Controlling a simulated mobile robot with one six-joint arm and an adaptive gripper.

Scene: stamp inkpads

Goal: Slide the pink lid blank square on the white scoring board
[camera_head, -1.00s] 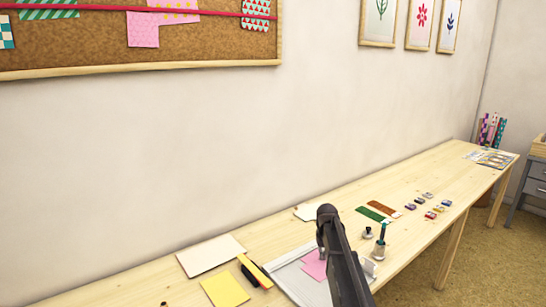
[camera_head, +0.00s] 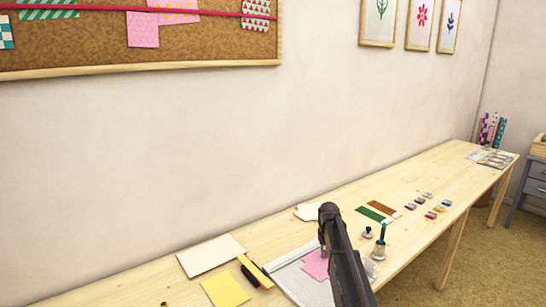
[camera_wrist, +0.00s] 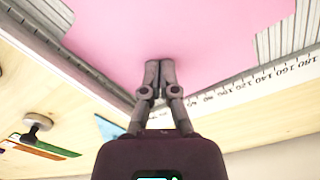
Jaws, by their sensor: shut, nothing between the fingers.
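The pink lid blank (camera_head: 314,265) lies on the white scoring board (camera_head: 291,279) and looks turned at an angle to it in the head view. In the wrist view the pink blank (camera_wrist: 185,35) fills the upper middle, with grooved parts of the board (camera_wrist: 286,38) showing at both sides. A ruler edge with numbers (camera_wrist: 255,82) runs along the board. My gripper (camera_wrist: 159,66) is shut and empty, its tips over or on the near part of the pink blank; contact cannot be told. In the head view my arm hides part of the board.
A yellow sheet (camera_head: 225,290), a cream sheet (camera_head: 211,255) and a black-and-yellow tool (camera_head: 256,273) lie left of the board. A knobbed stamp (camera_head: 368,233), a green strip (camera_head: 373,214) and several small inkpads (camera_head: 431,215) stand to the right.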

